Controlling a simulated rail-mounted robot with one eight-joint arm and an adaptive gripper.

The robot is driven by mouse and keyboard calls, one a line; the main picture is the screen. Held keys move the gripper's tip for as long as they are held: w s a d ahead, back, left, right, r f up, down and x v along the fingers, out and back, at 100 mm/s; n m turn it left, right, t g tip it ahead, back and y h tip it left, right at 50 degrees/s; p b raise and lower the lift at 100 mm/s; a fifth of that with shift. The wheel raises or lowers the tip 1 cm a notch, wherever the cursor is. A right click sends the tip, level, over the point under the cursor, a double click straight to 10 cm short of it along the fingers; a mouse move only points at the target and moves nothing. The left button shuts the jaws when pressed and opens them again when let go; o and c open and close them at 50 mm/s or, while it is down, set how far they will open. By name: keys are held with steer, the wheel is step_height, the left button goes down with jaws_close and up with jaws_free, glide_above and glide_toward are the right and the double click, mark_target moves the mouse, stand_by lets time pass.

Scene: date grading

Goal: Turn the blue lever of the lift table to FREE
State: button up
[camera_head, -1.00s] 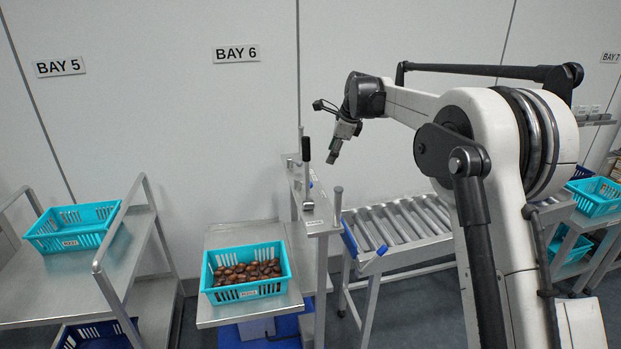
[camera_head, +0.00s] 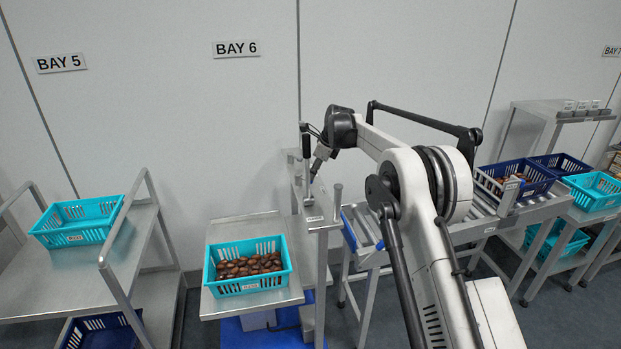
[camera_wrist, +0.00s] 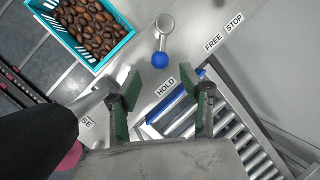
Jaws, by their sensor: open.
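In the wrist view the blue lever knob (camera_wrist: 160,60) sits beside a silver round-topped post (camera_wrist: 166,22). The knob lies on the side toward the HOLD label (camera_wrist: 165,87). The FREE label (camera_wrist: 213,43) is to the right of the knob, with the STOP label (camera_wrist: 234,20) beyond it. My gripper (camera_wrist: 168,88) is open and empty, its green-padded fingers spread to either side of HOLD, the knob just beyond the gap.
A black-handled upright lever (camera_head: 306,138) stands close to my gripper. A turquoise crate of dates (camera_head: 248,286) rests on the lift table. A roller conveyor (camera_head: 364,228) is to the right. A trolley (camera_head: 128,262) with another turquoise crate stands left.

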steer(key=shift+p+x, duration=0.35)
steer(key=shift+x, duration=2.35)
jaws_close()
